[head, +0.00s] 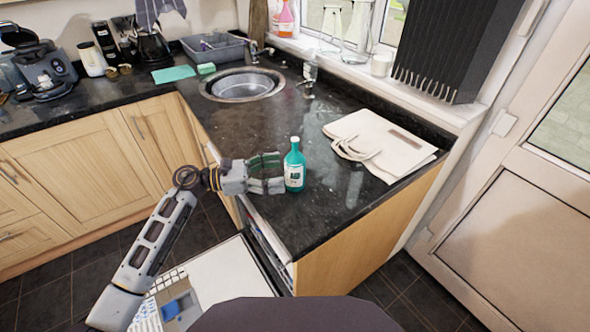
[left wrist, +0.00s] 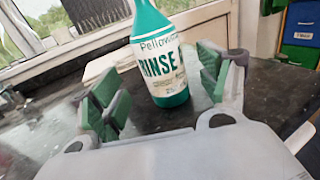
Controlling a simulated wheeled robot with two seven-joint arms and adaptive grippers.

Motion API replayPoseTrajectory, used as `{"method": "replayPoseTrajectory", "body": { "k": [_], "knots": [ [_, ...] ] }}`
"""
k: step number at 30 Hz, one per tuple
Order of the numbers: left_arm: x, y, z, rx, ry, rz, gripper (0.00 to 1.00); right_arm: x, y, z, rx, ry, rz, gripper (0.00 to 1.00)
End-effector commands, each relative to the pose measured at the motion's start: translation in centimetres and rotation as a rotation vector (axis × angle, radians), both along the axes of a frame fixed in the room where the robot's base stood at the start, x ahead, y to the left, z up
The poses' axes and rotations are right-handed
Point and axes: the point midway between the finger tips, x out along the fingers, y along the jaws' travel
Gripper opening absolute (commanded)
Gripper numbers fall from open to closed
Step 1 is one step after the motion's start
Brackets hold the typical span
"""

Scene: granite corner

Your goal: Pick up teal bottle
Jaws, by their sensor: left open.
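The teal bottle (head: 295,167) stands upright on the dark granite counter near its left edge. It has a white label, which reads "RINSE" in the left wrist view (left wrist: 163,70). My left gripper (head: 274,172) is beside the bottle on its left, with its fingers pointing at it. In the left wrist view the green-padded fingers (left wrist: 160,95) are spread apart, and the bottle shows between and just beyond them. Whether a finger touches the bottle I cannot tell. My right gripper is not in view.
A cream bag (head: 385,145) lies flat on the counter (head: 330,215) to the right of the bottle. A round sink (head: 242,84) and a tap are behind. An open dishwasher (head: 225,275) is below the counter's left edge. The counter around the bottle is clear.

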Motion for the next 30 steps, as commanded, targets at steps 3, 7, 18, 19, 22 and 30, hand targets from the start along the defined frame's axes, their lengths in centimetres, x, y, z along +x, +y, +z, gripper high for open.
{"method": "replayPoseTrajectory", "body": {
  "k": [3,7,18,19,22,30],
  "knots": [
    [0.0,-0.1,0.0,0.0,0.0,0.0,0.76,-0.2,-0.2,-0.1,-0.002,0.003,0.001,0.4],
    [0.0,-0.1,0.0,0.0,0.0,0.0,0.76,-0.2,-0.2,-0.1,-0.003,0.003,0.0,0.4],
    [0.1,-1.4,-0.2,-0.002,0.0,0.0,0.76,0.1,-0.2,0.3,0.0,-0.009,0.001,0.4],
    [0.2,-1.6,-0.2,-0.002,0.0,-0.001,0.76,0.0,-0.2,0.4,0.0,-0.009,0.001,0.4],
    [0.3,-2.5,-0.4,-0.003,0.001,0.0,0.76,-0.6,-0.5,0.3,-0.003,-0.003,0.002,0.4],
    [0.7,-4.8,-0.6,-0.002,0.001,0.0,0.76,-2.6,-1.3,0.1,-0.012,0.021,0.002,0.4]
  ]
}}
